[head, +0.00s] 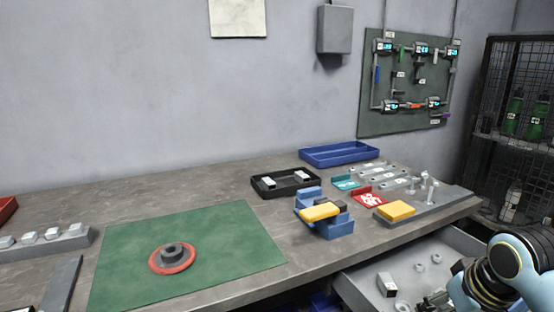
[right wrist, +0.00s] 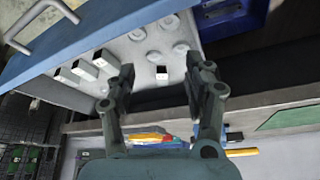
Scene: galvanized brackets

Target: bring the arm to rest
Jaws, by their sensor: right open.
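Beyond the fingers lies the drawer, which holds several grey blocks (right wrist: 84,70) and round pieces (right wrist: 138,34). One small white-faced block (right wrist: 162,72) shows between the fingertips; its distance from them is unclear. My left gripper is in neither view.
The workbench (head: 225,195) carries a green mat (head: 125,250) with a red ring (head: 158,268), a blue fixture with a yellow block (head: 320,212), a black tray (head: 262,191) and a blue tray (head: 340,160). A wire cage (head: 510,60) stands at the right. The drawer juts out below the bench edge.

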